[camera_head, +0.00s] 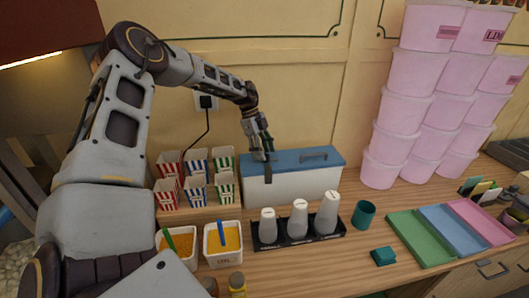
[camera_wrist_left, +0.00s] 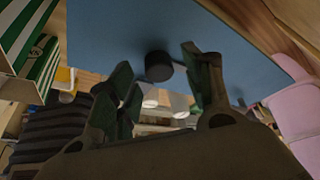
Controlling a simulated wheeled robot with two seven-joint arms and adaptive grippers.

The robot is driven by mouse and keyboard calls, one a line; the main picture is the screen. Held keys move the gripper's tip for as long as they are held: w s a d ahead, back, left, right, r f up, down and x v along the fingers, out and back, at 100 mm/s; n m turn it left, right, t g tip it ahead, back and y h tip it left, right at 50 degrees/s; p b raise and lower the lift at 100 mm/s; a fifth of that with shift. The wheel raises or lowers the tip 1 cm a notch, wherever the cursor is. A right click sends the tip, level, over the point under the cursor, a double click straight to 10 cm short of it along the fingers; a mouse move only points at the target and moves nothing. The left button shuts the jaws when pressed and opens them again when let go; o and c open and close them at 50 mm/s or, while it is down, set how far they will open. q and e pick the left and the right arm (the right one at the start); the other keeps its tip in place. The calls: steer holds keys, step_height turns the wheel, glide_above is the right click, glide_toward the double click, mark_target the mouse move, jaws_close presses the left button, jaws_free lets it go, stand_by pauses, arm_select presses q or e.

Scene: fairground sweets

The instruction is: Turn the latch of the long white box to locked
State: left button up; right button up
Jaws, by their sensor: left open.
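My left gripper (camera_head: 267,154) points down over the left part of the lid. In the left wrist view the blue lid (camera_wrist_left: 120,25) fills the top, and a dark round knob (camera_wrist_left: 158,66), probably the latch, lies between my open left fingers (camera_wrist_left: 162,85), with gaps to both sides. I cannot tell which way the latch is turned. My right gripper is out of view.
Striped cartons (camera_head: 196,190) stand close left of the box. A black rack (camera_head: 300,238) with several white bottles stands in front, with a teal cup (camera_head: 363,214) to its right. Tall stacks of pink tubs (camera_head: 385,145) stand right of the box.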

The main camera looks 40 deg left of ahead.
arm_select(q)
steer(key=shift+d+f, duration=0.25)
steer(key=shift+f, duration=0.3)
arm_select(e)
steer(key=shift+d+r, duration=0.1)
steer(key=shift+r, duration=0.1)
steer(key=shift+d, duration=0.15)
arm_select(q)
steer(key=c, duration=1)
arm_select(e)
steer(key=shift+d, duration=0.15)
